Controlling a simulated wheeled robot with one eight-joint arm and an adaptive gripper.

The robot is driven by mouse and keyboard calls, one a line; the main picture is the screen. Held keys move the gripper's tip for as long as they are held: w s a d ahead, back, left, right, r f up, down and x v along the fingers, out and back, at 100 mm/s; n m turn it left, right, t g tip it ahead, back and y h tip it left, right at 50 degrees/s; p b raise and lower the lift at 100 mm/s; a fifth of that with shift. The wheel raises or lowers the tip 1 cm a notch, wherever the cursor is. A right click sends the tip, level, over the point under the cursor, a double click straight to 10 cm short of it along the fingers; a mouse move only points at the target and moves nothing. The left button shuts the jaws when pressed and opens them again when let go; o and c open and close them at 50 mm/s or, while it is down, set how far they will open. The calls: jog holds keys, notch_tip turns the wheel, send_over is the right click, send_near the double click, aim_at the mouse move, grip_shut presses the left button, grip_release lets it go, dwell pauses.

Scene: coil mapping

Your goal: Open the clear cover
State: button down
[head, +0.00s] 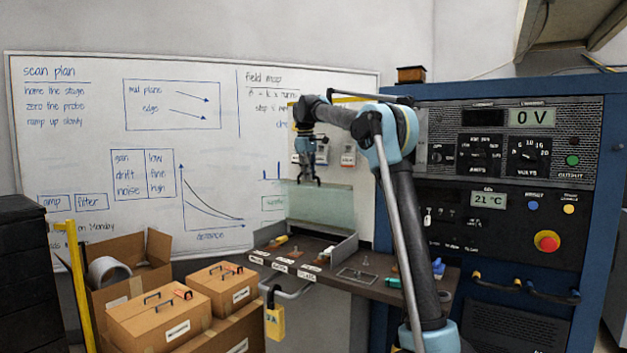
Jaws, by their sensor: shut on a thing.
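The clear cover (322,210) is a see-through, pale green panel at the back of the dark bench top. It stands roughly upright, and the whiteboard shows through it. My gripper (309,181) points down at the cover's upper edge and is shut on it. The fingertips are small in this view, and the exact grip on the edge is hard to make out.
The bench top (318,280) holds small coloured parts and labels. A yellow padlock (274,322) hangs from the handle in front. Cardboard boxes (160,310) stand at lower left. A blue instrument rack (595,200) stands at right.

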jog(key=shift+w+d, duration=0.1)
jog(key=shift+d, duration=0.05)
jog(key=c, duration=1.7)
grip_release()
jog(key=shift+r, duration=0.1)
notch_tip(320, 180, up, 12)
jog(key=s, duration=0.1)
jog(key=shift+a+f, duration=0.2)
jog(key=shift+a, duration=0.15)
